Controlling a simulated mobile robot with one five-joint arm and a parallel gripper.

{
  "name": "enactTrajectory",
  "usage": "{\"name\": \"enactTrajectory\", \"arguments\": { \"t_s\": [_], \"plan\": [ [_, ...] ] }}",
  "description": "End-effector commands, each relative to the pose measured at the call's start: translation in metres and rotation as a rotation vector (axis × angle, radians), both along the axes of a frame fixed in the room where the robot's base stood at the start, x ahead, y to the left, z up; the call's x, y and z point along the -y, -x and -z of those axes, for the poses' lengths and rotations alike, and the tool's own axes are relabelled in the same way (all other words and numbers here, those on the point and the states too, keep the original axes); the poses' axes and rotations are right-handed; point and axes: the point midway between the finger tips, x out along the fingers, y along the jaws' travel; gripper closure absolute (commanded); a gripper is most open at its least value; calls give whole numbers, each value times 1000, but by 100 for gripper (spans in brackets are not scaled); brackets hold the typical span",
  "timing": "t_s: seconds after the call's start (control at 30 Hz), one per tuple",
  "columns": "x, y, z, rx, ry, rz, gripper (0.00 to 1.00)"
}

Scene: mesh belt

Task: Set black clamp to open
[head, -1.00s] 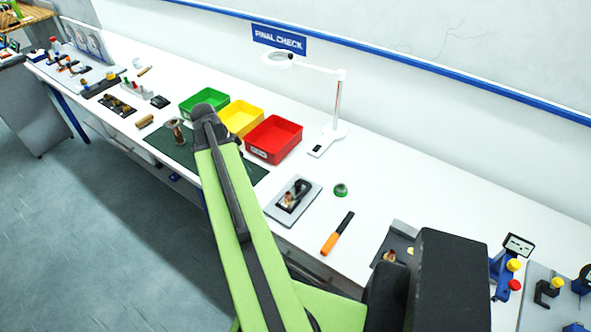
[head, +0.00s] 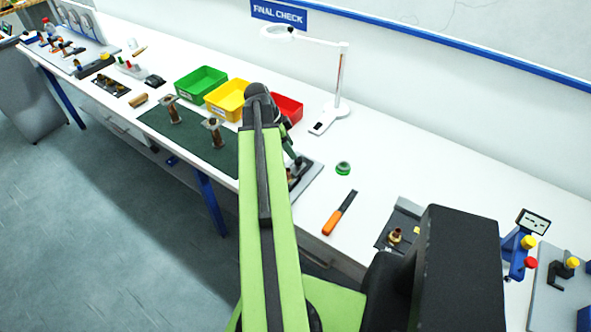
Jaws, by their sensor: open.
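A black clamp (head: 293,180) sits on a grey plate (head: 309,182) on the white bench, just right of my green arm. My arm hides its left part, and its handle position is hard to tell. My gripper (head: 296,160) shows only partly behind the end of my arm, above the clamp's plate. It is open and appears empty. I cannot tell whether it touches the clamp.
Green (head: 200,84), yellow (head: 228,98) and red bins (head: 288,105) stand behind my arm. A magnifier lamp (head: 335,110) stands at the back. An orange-handled tool (head: 340,212) and a green round item (head: 343,168) lie to the right.

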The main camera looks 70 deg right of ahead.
Motion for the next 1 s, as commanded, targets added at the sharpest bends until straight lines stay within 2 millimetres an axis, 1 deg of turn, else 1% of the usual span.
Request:
{"name": "enactTrajectory", "arguments": {
  "t_s": [0.03, 0.1, 0.2, 0.37, 0.67, 0.77, 1.0],
  "plan": [
    [2, 4, 22, 0, 0, 1, 51],
    [5, 9, 34, 0, 0, 1, 51],
    [8, 14, 47, 0, 0, 1, 51],
    [11, 19, 56, 0, 0, 0, 51],
    [12, 21, 56, 0, 0, 0, 51],
    [12, 21, 56, 0, 0, 0, 62],
    [12, 21, 56, 0, 0, 1, 93]
  ]
}}
